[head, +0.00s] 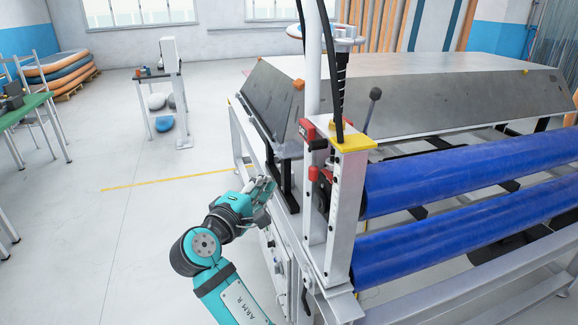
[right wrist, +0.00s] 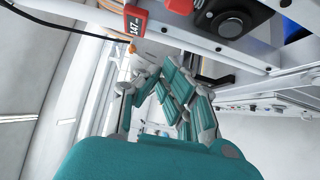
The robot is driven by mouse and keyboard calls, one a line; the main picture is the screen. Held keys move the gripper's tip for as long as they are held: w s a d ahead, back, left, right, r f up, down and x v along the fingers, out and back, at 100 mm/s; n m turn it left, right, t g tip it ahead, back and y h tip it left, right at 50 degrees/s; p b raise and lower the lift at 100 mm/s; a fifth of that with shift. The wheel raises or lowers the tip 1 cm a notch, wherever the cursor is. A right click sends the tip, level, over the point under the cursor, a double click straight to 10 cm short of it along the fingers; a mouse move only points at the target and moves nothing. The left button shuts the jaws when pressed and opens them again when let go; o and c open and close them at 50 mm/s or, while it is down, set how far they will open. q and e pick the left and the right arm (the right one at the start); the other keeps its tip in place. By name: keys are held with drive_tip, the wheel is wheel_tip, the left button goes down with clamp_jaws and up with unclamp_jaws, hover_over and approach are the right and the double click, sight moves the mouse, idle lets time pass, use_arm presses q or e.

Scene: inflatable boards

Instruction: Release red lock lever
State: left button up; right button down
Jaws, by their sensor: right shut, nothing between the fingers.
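Red parts show on the grey upright post with the yellow cap: an upper red block (head: 306,130) and a lower red piece (head: 319,174) beside the post's left face. I cannot tell for certain which is the lock lever. My right gripper (head: 266,187) is shut and empty, left of the post and close to the machine's frame, apart from the lower red piece. In the right wrist view my shut fingers (right wrist: 172,82) point up toward the frame. A red box marked 147 m (right wrist: 135,22) shows above them. My left gripper is out of view.
Blue rollers (head: 450,182) extend right from the yellow-capped post (head: 352,143). A black-knobbed lever (head: 375,95) stands behind it. A dark cable hangs in front of the post. The grey machine table (head: 400,95) lies behind.

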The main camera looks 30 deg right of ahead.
use_arm(q)
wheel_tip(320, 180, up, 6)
drive_tip(key=p, duration=0.6)
use_arm(e)
drive_tip(key=w+d, duration=0.1)
drive_tip(key=d, duration=0.8)
drive_tip(key=shift+w+d+f, duration=0.15)
drive_tip(key=shift+w+d, duration=0.05)
drive_tip(key=shift+w, duration=0.15)
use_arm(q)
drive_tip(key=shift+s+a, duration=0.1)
use_arm(e)
drive_tip(key=shift+w, duration=0.1)
